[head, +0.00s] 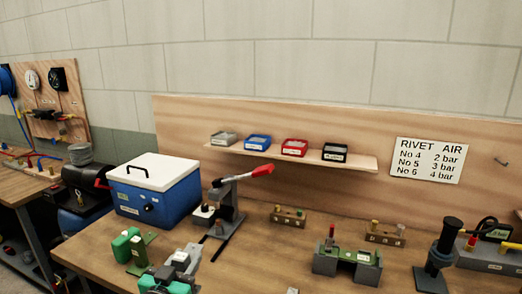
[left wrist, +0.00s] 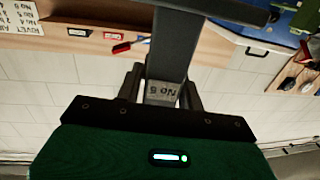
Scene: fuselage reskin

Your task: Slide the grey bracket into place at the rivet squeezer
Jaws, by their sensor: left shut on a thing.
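My left gripper (head: 176,272) is at the lower left of the head view, over the bench's front part. In the left wrist view its dark fingers (left wrist: 162,98) are shut on the grey bracket (left wrist: 172,48), which has an upside-down "No 6" label. In the head view the bracket (head: 188,259) shows small, partly hidden by the gripper. A grey lever tool with a red handle, seemingly the rivet squeezer (head: 228,205), stands behind and right of the gripper. The bracket looks apart from it. My right gripper is not in view.
A blue box with a white lid (head: 152,190) stands behind the gripper. A green item (head: 127,245) is close on its left. To the right are a green-and-grey fixture (head: 348,264), small wooden blocks (head: 290,215) and a black upright tool (head: 440,255). A shelf (head: 300,154) holds small bins.

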